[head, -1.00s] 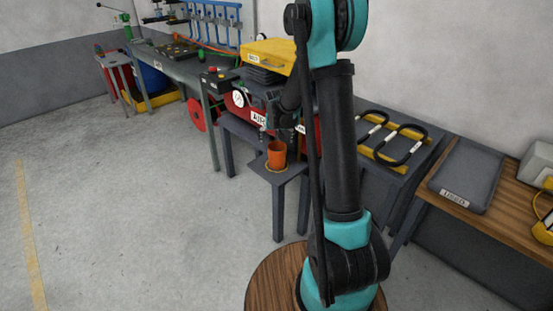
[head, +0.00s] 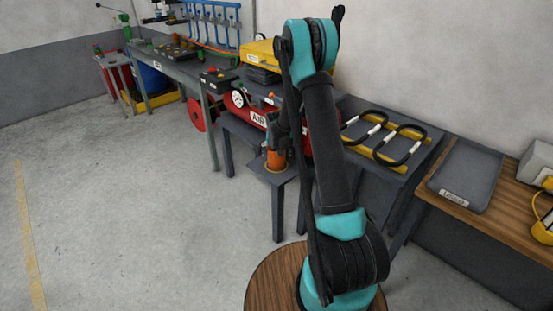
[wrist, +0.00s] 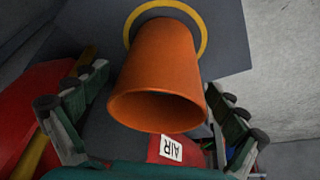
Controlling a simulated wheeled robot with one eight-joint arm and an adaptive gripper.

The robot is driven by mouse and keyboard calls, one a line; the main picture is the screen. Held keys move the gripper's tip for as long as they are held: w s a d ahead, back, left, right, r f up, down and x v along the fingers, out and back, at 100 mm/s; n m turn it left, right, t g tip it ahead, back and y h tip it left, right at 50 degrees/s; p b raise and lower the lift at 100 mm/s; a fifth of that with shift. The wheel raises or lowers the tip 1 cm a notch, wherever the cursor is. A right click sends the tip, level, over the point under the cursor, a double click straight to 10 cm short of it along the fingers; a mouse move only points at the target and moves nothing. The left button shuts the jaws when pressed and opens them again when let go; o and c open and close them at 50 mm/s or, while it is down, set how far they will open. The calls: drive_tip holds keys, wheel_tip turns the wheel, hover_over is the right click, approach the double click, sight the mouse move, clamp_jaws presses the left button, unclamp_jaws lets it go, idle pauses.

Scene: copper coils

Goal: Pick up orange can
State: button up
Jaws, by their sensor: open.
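The orange can (head: 276,161) stands upright on a small grey stand beside the red air compressor. In the wrist view the can (wrist: 160,75) shows from above with its open rim toward the camera. Its base lies inside a yellow ring (wrist: 203,45) on the stand top. My gripper (wrist: 150,115) is open, with one finger on each side of the can. I see no clear contact; a gap shows on the left, and the right finger is close to the rim. In the head view my gripper (head: 277,140) is above the can and partly hides it.
The red air compressor (head: 258,118) stands right behind the can. The small stand (head: 280,190) has free floor on its left.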

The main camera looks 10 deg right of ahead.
drive_tip(key=shift+w+f, duration=0.15)
drive_tip(key=shift+f, duration=0.25)
drive_tip(key=c, duration=1.8)
drive_tip(key=shift+r, duration=0.15)
